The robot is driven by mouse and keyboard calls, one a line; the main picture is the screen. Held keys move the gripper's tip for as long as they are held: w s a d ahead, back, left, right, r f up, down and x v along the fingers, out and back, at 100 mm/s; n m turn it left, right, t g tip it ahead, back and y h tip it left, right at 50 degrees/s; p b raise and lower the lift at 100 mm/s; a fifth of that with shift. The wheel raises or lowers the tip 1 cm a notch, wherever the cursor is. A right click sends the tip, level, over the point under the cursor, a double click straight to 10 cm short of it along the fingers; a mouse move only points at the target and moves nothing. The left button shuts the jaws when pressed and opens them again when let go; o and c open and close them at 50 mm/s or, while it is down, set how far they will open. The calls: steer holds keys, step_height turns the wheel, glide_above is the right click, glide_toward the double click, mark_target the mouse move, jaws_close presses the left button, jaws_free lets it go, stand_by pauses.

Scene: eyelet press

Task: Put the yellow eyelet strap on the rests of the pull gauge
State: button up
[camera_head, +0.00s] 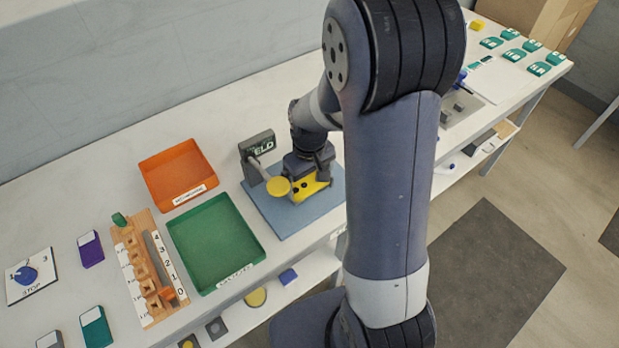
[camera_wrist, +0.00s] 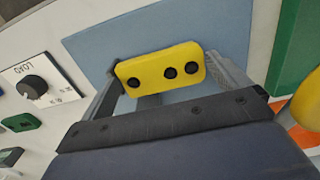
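The yellow eyelet strap (camera_wrist: 158,66) has three dark eyelets. In the wrist view it spans between the two fingers of my gripper (camera_wrist: 165,75), which meet its two ends. In the head view the strap (camera_head: 312,187) shows below my gripper (camera_head: 314,176), over the blue base plate.
An orange tray (camera_head: 160,190) and a green tray (camera_head: 203,262) stand left of the gauge. A wooden rack with a number scale (camera_head: 130,262) lies further left. A load dial (camera_wrist: 32,87) shows in the wrist view.

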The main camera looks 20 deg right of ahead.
mark_target(309, 185)
steer(key=shift+s+f, duration=0.3)
steer(key=shift+f, duration=0.1)
steer(key=shift+r+p, duration=0.25)
steer(key=shift+p, duration=0.1)
step_height(309, 185, up, 13)
steer(key=shift+w, duration=0.35)
steer(key=shift+f, duration=0.1)
stand_by(0.5)
